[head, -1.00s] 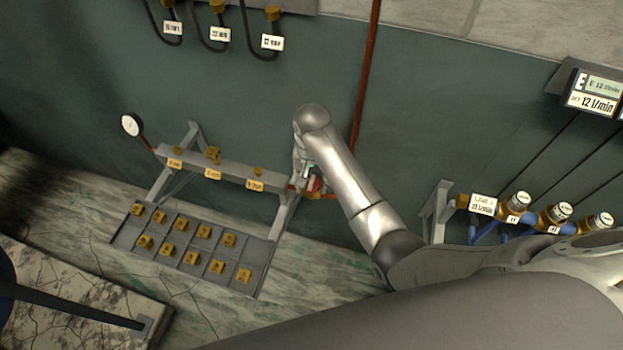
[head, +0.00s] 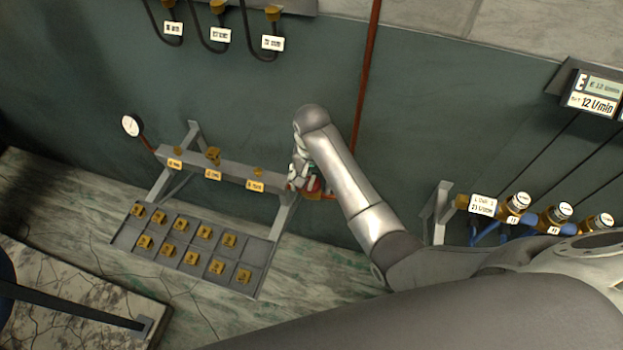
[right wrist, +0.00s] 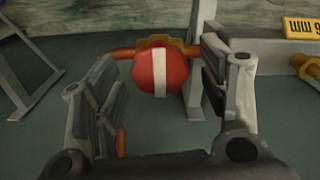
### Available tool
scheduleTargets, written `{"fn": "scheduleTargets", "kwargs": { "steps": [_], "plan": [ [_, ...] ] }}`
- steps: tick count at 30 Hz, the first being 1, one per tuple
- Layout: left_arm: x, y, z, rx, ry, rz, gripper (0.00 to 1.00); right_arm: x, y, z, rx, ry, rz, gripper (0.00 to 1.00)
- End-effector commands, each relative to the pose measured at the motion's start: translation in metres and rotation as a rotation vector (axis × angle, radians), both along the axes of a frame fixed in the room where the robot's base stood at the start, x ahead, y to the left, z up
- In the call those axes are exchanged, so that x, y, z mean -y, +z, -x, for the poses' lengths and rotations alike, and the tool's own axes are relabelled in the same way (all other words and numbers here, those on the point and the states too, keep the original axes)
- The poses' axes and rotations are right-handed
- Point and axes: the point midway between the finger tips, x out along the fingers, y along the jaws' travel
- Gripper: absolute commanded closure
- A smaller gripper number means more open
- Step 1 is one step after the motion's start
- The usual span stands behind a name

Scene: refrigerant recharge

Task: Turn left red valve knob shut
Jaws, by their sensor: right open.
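The red valve knob (right wrist: 160,71) with a white stripe shows in the right wrist view, on a copper pipe with a brass body behind it. The stripe runs nearly upright in that view. My right gripper (right wrist: 163,95) is open, with one finger on each side of the knob and visible gaps to it. In the head view the knob (head: 312,184) is a small red patch at the right end of the manifold bar, mostly hidden by my right gripper (head: 304,176). My left gripper is not in view.
The grey manifold bar (head: 225,172) carries brass fittings and yellow labels. A tray (head: 188,265) of brass pieces sits below it. Brass flowmeters (head: 553,215) stand at the right. A copper pipe (head: 366,75) runs up the wall.

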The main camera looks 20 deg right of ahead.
Motion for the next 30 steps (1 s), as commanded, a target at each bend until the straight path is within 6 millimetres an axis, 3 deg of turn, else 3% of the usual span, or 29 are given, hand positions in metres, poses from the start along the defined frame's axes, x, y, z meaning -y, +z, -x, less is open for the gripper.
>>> {"fn": "scheduleTargets", "kwargs": {
  "steps": [7,16,30],
  "plan": [
    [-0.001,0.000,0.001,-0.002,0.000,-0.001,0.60,0.000,0.009,0.000,0.000,0.001,0.000,0.33],
    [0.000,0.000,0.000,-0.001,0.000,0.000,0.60,0.000,0.074,-0.001,0.006,0.000,-0.002,0.33],
    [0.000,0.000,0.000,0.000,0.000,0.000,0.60,-0.001,0.114,-0.006,0.023,0.010,0.002,0.33]
  ]
}}
